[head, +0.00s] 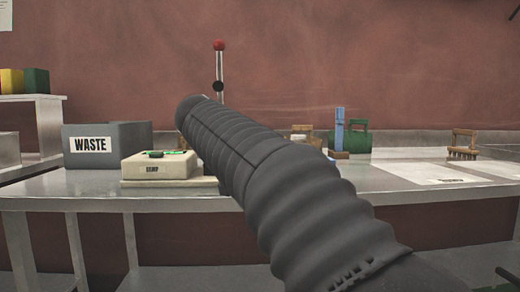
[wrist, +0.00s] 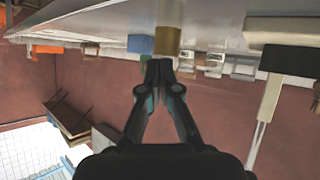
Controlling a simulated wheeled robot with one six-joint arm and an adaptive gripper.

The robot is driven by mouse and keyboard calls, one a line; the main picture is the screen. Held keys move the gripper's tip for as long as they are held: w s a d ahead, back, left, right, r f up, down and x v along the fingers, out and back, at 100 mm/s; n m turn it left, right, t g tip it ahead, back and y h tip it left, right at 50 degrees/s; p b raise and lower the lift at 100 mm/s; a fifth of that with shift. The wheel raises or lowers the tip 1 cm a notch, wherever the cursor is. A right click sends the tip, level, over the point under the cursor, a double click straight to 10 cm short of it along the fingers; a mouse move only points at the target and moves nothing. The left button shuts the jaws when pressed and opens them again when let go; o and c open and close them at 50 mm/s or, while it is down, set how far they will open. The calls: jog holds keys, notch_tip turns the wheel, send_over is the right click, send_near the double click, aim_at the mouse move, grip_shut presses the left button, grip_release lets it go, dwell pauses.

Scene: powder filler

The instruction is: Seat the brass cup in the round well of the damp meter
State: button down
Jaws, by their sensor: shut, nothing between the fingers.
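The damp meter (head: 160,168) is a cream box with a small label and green and black parts on top, on the left half of the bench in the head view. Its round well cannot be made out. The wrist view looks upside down. There, a brass-coloured cylinder, seemingly the brass cup (wrist: 168,38), stands just beyond the fingertips, apart or touching I cannot tell. My gripper (wrist: 160,68) is shut with its fingertips together, holding nothing. In the head view my arm hides the gripper and the cup.
A grey WASTE bin (head: 105,143) stands left of the meter. A post with a red knob (head: 219,70) rises behind my arm. A blue upright piece (head: 340,130), a green case (head: 355,142) and a wooden rack (head: 463,145) stand further right. A white sheet (head: 432,174) lies on the bench.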

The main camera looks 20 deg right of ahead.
jog(key=w+r+m+h, duration=0.2)
jog(key=w+r+m, duration=0.1)
jog(key=w+r, duration=0.1)
jog(key=w+d, duration=0.2)
jog(key=d, duration=0.1)
jog(key=w+d, duration=0.1)
jog(key=d, duration=0.3)
jog(key=w+d+p, duration=0.1)
jog(key=w+d, duration=0.1)
jog(key=d, duration=0.1)
jog(key=shift+w+d+f, duration=0.3)
jog(key=shift+f, duration=0.1)
jog(key=shift+a+f+b, duration=0.1)
jog(key=shift+f+b, duration=0.3)
jog(key=shift+b, duration=0.05)
